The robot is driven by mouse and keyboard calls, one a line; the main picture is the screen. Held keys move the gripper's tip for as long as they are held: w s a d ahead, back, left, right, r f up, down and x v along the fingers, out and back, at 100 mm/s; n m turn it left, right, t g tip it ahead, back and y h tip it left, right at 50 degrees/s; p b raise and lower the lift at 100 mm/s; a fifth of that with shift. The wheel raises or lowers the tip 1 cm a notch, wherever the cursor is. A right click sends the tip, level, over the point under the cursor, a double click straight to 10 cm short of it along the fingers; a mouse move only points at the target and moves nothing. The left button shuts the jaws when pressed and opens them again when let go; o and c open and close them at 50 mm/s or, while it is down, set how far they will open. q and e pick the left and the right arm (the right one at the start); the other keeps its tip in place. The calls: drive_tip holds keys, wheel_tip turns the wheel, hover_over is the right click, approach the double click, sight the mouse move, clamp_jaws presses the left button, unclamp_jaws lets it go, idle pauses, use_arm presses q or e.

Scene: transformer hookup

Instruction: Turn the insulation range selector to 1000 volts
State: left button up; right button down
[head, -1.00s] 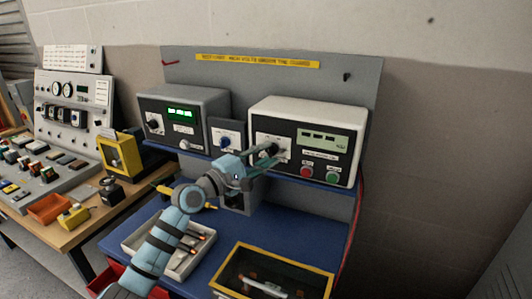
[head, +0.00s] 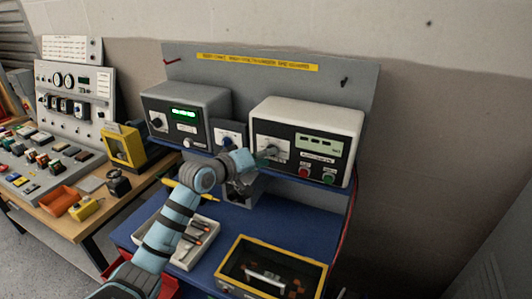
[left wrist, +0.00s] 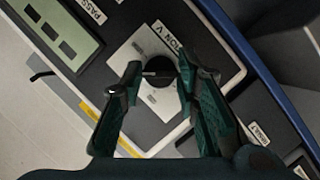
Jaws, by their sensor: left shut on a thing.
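The insulation tester (head: 312,116) is a white box with a black front on the blue shelf, with a grey-green display (head: 318,144). Its range selector is a dark round knob (left wrist: 160,68) on a pale dial plate (left wrist: 146,98), seen in the left wrist view. My left gripper (left wrist: 158,80) has its two fingers on either side of the knob and is shut on it. In the head view my left gripper (head: 265,158) is at the dial and partly covers it. The dial's voltage marks are too small to read. My right gripper is not in view.
Red (head: 304,172) and green (head: 328,178) buttons sit below the display. A second meter with a green readout (head: 184,113) and a small blue-knob unit (head: 229,138) stand to the left. A tray of probes (head: 184,262) and a yellow-edged case (head: 242,241) lie on the blue bench below.

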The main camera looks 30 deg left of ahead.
use_arm(q)
drive_tip(key=m+y, duration=0.1)
drive_tip(key=m, duration=0.1)
drive_tip(key=m+y, duration=0.2)
drive_tip(key=m+g+y, duration=0.1)
drive_tip(key=m, duration=0.1)
drive_tip(key=shift+d+r, duration=0.1)
drive_tip(key=shift+d, duration=0.15)
drive_tip(key=shift+m+y, duration=0.3)
idle(0.4)
drive_tip(key=o, duration=1.2)
drive_tip(key=shift+c, duration=0.2)
drive_tip(key=v, duration=1.2)
